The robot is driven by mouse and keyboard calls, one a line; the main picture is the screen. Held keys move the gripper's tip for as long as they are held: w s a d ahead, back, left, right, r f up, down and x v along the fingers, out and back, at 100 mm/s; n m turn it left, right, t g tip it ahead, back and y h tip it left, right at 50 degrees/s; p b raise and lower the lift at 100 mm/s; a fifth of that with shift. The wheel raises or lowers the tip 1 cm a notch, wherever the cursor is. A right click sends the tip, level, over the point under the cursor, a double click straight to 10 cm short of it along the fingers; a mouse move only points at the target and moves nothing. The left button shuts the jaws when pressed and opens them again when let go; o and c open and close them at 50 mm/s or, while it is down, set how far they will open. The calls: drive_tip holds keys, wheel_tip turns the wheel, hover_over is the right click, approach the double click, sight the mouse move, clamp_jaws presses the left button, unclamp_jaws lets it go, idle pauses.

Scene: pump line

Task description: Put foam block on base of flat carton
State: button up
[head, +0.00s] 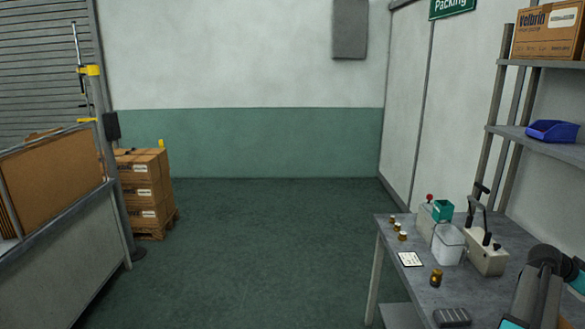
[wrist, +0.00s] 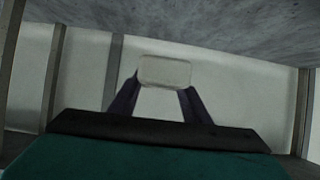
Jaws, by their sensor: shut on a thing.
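My gripper (wrist: 163,87) shows in the wrist view, its two dark fingers reaching up from a dark bar. It is shut on a pale, rounded rectangular block, which looks like the foam block (wrist: 165,70), held between the fingertips. In the head view, part of my arm shows at the lower right, over the grey workbench (head: 395,275); the gripper and foam block do not show there.
A shelf with a blue bin (head: 553,131) stands right. Stacked cartons (head: 145,190) stand left. The middle floor is clear.

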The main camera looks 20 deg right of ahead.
drive_tip(key=w+a+n+t+b, duration=0.2)
drive_tip(key=w+a+n+t, duration=0.1)
drive_tip(key=w+a, duration=1.05)
drive_tip(key=w+a+n+t+b, duration=0.25)
drive_tip(key=w+a, duration=0.55)
drive_tip(key=w, duration=1)
drive_tip(key=w+a+n+t+y+b, duration=0.15)
drive_tip(key=w+a, duration=0.25)
drive_tip(key=a, duration=0.4)
drive_tip(key=w+a+n+t, duration=0.1)
drive_tip(key=w+a+t, duration=0.1)
drive_tip(key=w+a, duration=0.4)
drive_tip(key=w+a+n+t+y+b, duration=0.1)
drive_tip(key=w+a+n, duration=0.15)
drive_tip(key=a, duration=0.65)
drive_tip(key=w+a+n+t+y+b, duration=0.1)
drive_tip(key=a+n+y, duration=0.3)
drive_tip(key=a, duration=1.4)
drive_tip(key=w+a+n+t+y+b, duration=0.1)
drive_tip(key=a+n+t+y, duration=0.3)
drive_tip(key=a, duration=1.4)
drive_tip(key=shift+w+n+y, duration=0.55)
drive_tip(key=shift+w+n, duration=0.1)
drive_tip(key=shift+n, duration=0.3)
